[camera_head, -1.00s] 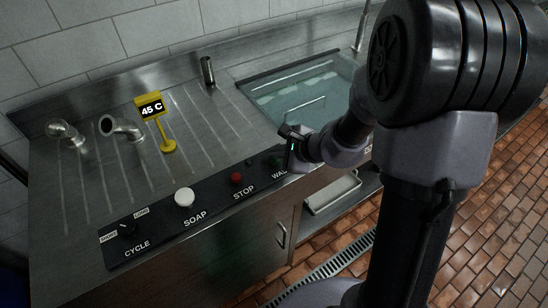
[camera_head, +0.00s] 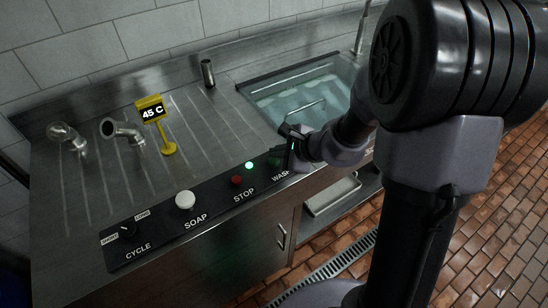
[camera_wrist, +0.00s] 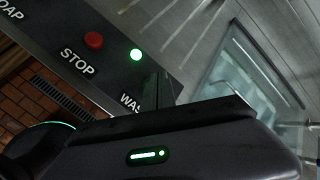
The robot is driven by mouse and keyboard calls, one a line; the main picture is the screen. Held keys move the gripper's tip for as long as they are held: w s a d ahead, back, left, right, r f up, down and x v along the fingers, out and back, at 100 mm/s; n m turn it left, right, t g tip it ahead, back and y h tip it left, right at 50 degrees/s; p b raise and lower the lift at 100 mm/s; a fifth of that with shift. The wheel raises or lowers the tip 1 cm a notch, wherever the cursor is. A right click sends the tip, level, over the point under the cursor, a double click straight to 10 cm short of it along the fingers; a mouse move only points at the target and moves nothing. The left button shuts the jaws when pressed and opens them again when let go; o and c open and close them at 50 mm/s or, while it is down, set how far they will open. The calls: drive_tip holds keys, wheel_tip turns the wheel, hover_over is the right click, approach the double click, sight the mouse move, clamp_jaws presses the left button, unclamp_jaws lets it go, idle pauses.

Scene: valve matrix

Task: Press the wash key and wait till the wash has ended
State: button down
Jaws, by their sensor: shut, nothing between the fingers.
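The black control panel (camera_head: 215,205) carries the word WASH (camera_head: 281,176) at its right end, also partly readable in the wrist view (camera_wrist: 131,103). The dark green wash key (camera_head: 275,157) sits above that word, largely covered by my gripper (camera_head: 285,152). My gripper is shut and empty, with its fingertips at the key; whether they touch it is hidden. A green lamp (camera_head: 249,166) glows between the STOP button and the wash key, and it glows in the wrist view (camera_wrist: 137,55) too. The sink water (camera_head: 300,98) looks rippled.
The red STOP button (camera_head: 237,181) is close left of the lamp. The white SOAP button (camera_head: 185,200) and the CYCLE knob (camera_head: 127,230) lie further left.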

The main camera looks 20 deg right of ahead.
sight(277, 162)
drive_tip(key=shift+r, duration=0.15)
wheel_tip(277, 162, up, 5)
drive_tip(key=p, duration=0.4)
idle(0.7)
drive_tip(key=s+a+r+n+g+y+b, duration=0.1)
drive_tip(key=s+a+r+n+y+b, duration=0.1)
drive_tip(key=s+a+r+n, duration=0.6)
drive_tip(key=s+d+r+n+h, duration=0.1)
drive_tip(key=s+n, duration=0.3)
drive_tip(key=s, duration=0.4)
drive_tip(key=s+d+r+n+g+h+b, duration=0.1)
drive_tip(key=s+d+r+n+h, duration=0.1)
drive_tip(key=s, duration=0.6)
drive_tip(key=n+h, duration=0.1)
drive_tip(key=n, duration=0.1)
drive_tip(key=shift+s+d+r+n+h, duration=0.2)
drive_tip(key=shift+d+r+n+h, duration=0.1)
drive_tip(key=shift+r, duration=0.1)
